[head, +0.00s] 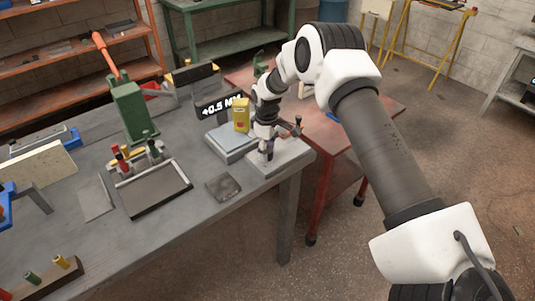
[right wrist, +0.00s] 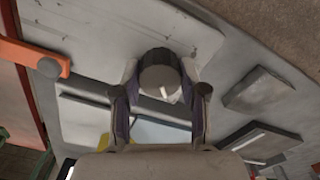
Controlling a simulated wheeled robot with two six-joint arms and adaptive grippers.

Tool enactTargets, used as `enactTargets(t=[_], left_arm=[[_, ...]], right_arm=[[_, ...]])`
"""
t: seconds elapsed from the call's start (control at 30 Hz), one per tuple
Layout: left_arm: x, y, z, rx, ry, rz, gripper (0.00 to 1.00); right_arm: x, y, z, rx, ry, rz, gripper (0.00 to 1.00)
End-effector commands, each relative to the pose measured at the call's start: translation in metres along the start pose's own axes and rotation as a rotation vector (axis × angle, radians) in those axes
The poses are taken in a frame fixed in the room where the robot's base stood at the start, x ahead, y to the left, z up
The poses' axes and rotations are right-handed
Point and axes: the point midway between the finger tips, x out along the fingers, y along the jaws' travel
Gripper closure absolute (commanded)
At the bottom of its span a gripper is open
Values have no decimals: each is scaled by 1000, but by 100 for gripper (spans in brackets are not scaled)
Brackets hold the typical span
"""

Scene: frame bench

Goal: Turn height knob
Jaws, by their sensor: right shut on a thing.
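The height knob (right wrist: 157,72) is a round grey knob with a small white mark, seen from above in the right wrist view. My right gripper (right wrist: 160,92) has one finger on each side of it and is shut on it. In the head view my right gripper (head: 267,148) points down over a light grey base plate (head: 283,164) at the bench's right end; the knob is hidden there by the gripper and arm. A black sign (head: 219,104) reading "+0.5 MM" stands behind, beside a yellow box (head: 241,115). My left gripper is not in view.
A green press (head: 130,108) with an orange lever stands on the grey bench (head: 135,235). A black-framed tray (head: 152,190) and a dark flat block (head: 222,187) lie left of the base plate. A red table (head: 345,125) stands behind my right arm.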

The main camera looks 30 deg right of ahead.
Motion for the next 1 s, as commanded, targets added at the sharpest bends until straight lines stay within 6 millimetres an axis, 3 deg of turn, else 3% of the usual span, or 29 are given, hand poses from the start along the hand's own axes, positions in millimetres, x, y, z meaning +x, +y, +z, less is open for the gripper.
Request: enactTargets(t=[0.6,1.0], left_arm=[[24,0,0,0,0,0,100],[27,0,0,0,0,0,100]], right_arm=[[4,-3,1,-523,-4,-7,93],[4,-3,2,-656,-4,-10,93]])
